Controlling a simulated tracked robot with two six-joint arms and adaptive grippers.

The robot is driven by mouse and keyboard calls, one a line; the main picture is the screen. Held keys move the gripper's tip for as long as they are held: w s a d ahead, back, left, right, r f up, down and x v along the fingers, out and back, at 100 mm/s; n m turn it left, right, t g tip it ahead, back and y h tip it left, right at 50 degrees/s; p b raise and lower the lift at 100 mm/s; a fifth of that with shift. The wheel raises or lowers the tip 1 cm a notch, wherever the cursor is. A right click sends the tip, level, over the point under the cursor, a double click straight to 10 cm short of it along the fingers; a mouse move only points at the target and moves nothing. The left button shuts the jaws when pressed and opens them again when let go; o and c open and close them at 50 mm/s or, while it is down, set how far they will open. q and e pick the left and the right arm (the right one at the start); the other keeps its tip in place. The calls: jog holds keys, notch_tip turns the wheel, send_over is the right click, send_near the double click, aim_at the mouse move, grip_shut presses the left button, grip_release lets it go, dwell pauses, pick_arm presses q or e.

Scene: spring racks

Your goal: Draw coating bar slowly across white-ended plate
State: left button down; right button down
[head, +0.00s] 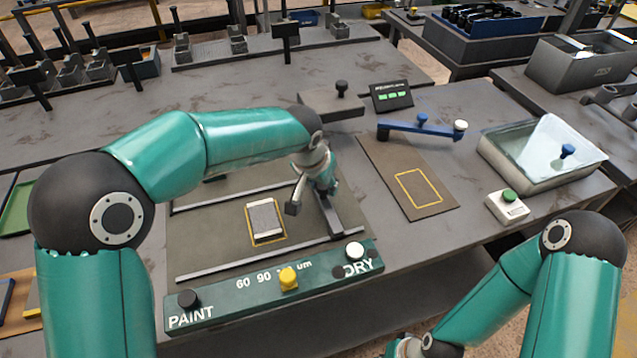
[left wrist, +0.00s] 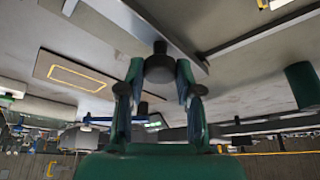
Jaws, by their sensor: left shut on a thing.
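The white-ended plate (head: 265,219), grey with pale ends, lies inside a yellow outline on the dark bed of the green PAINT–DRY station (head: 225,303). The coating bar (head: 331,217) is a dark bar lying across the bed near its right, DRY end, apart from the plate. My left gripper (head: 313,190) is above the bar, right of the plate. In the left wrist view, its fingers (left wrist: 158,75) are shut on the bar's dark round knob (left wrist: 158,64), and the bar (left wrist: 180,50) shows beyond. My right arm shows at lower right; its fingers are out of frame.
Rails (head: 232,264) run along the bed. Black (head: 188,298), yellow (head: 289,278) and white (head: 355,250) knobs line the station's front. A yellow-outlined brown mat (head: 440,207), blue lever (head: 415,129), green-button box (head: 507,204) and glass-lidded tray (head: 505,167) stand to the right.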

pick_arm(q)
jog(key=c, duration=0.8)
grip_release()
jog(key=shift+s, duration=0.15)
jog(key=shift+r, duration=0.1)
jog(key=shift+s+r, duration=0.2)
jog(key=shift+r, duration=0.5)
jog(key=shift+v, duration=5.15)
jog(key=shift+a, duration=0.1)
jog(key=shift+s+f, duration=0.1)
